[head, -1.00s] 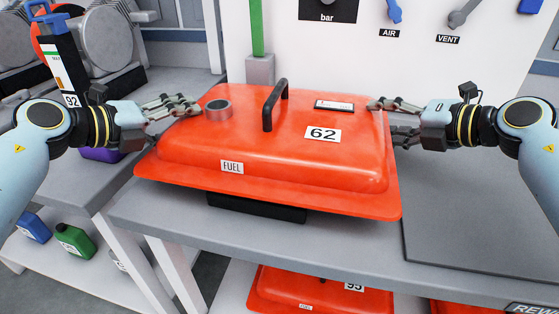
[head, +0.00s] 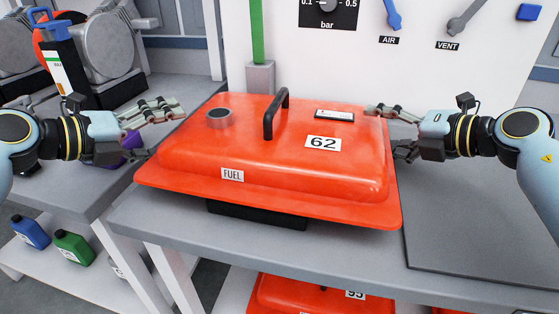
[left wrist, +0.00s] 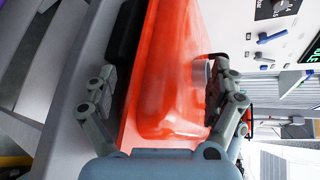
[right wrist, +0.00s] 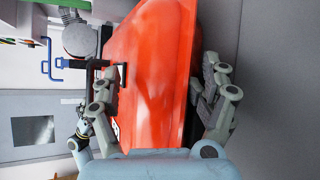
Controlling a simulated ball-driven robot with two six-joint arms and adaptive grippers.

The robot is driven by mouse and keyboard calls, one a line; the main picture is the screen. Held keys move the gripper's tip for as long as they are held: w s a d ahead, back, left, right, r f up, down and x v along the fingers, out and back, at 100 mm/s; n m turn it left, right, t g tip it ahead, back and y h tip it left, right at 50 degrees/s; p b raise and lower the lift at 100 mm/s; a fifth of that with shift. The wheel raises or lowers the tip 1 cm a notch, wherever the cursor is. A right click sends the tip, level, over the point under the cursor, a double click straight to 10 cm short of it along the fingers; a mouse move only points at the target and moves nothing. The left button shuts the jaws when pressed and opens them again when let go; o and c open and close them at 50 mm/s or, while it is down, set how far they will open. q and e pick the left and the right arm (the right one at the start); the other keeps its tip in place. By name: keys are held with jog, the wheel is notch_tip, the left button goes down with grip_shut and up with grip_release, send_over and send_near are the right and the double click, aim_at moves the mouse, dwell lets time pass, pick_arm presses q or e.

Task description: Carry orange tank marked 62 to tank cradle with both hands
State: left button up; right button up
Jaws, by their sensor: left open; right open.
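The orange tank marked 62 (head: 275,165) rests level on a dark block (head: 255,213) on the grey bench. It has a black top handle (head: 270,120), a FUEL label and a grey cap. My left gripper (head: 164,132) is open beside its left end, and my right gripper (head: 387,131) is open at its right end. In the left wrist view the tank (left wrist: 170,75) lies between the spread fingers (left wrist: 150,112). In the right wrist view it also lies between open fingers (right wrist: 155,98). Contact is unclear. I cannot identify a tank cradle.
A green post (head: 257,35) and a white panel with levers stand behind the tank. A dark mat (head: 480,220) lies clear on the right. A second orange tank (head: 320,296) is below the bench. Blue (head: 31,231) and green (head: 74,246) canisters stand low left.

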pick_arm(q)
jog(key=v, duration=0.4)
pick_arm(e)
jog(key=shift+d, duration=0.1)
jog(key=v, duration=0.8)
pick_arm(q)
jog(key=shift+r, duration=0.1)
